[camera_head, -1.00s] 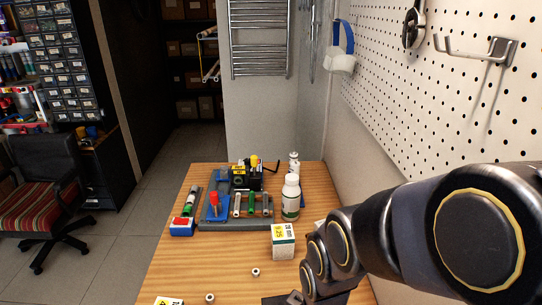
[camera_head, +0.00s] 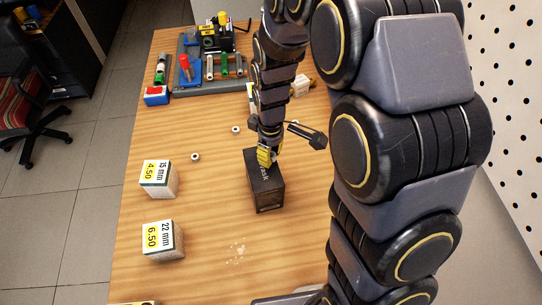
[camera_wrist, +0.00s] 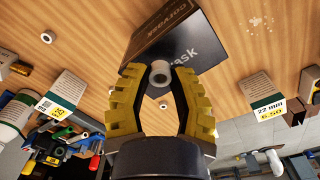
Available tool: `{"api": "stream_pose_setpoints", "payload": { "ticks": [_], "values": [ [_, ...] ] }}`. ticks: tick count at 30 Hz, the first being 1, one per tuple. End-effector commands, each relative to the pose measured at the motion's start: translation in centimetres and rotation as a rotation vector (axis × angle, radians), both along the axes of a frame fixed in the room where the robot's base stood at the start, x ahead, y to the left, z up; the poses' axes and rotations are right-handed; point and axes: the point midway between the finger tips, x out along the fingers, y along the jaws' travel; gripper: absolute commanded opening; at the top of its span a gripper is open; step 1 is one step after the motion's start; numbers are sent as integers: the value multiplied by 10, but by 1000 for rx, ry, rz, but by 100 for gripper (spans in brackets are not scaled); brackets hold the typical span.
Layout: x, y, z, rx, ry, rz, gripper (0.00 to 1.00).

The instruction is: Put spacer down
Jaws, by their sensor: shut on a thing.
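My gripper (camera_head: 268,157) has yellow fingers, and in the wrist view they are closed around a small pale ring-shaped spacer (camera_wrist: 160,73) at the fingertips. The spacer hangs right by the black box (camera_head: 265,190), whose lettered side shows behind it in the wrist view (camera_wrist: 165,30); I cannot tell whether they touch. In the head view the held spacer is hardly visible. Two more spacers lie loose on the wooden table (camera_head: 205,230), one to the left (camera_head: 195,156) and one farther back (camera_head: 236,129).
Two labelled price boxes stand at the left, one marked 4.50 (camera_head: 158,178) and one 6.50 (camera_head: 163,240). At the back are a grey tray (camera_head: 205,88) with tools and tubes, and a red and blue box (camera_head: 156,96). The table's front middle is mostly clear.

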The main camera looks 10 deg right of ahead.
Motion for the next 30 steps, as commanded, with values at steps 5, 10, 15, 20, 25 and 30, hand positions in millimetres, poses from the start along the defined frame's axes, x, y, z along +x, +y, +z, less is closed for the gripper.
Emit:
{"api": "stream_pose_setpoints", "payload": {
  "ticks": [5,10,15,20,25,30],
  "values": [
    [-2,-1,-23,-2,5,0,11],
    [-1,0,-23,0,3,0,11],
    [-2,0,-26,-1,5,0,11],
    [-2,0,-26,0,4,0,47],
    [-2,0,-26,0,4,-1,47],
    [-1,0,-19,-1,1,0,47]
  ]
}}
